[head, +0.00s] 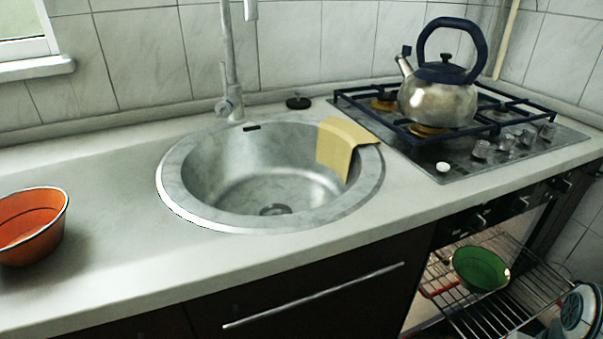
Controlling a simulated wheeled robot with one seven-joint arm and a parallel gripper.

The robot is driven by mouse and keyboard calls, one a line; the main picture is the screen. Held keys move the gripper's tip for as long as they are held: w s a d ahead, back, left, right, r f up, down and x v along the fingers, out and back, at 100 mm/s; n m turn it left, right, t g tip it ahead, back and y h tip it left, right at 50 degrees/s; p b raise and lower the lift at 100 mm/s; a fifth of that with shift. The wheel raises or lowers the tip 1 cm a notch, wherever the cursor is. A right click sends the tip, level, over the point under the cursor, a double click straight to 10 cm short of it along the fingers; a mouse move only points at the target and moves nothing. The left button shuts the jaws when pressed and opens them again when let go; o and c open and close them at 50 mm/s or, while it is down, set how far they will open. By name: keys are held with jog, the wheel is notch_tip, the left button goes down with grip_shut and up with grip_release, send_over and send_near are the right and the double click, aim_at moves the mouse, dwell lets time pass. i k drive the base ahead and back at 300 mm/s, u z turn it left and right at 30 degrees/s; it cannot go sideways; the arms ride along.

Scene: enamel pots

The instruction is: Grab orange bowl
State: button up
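An orange bowl (32,226) with a dark rim stands upright on the light countertop at the far left of the head view. Its left side is cut off by the picture edge. Its visible inside looks empty. My gripper is not in view.
A round sink (172,186) is set into the countertop (110,262), with a yellow cloth (342,146) over its edge and a faucet (230,100) behind. A kettle (438,100) stands on the gas stove (480,150). A green bowl (481,270) sits on a rack below. Counter between bowl and sink is clear.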

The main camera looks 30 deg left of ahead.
aim_at(33, 220)
jog(key=k, duration=0.5)
jog(key=u, duration=1.45)
jog(key=i, duration=0.5)
jog(key=u, duration=1.35)
jog(key=k, duration=0.5)
jog(key=u, duration=0.85)
jog(key=i, duration=0.8)
jog(key=z, duration=0.75)
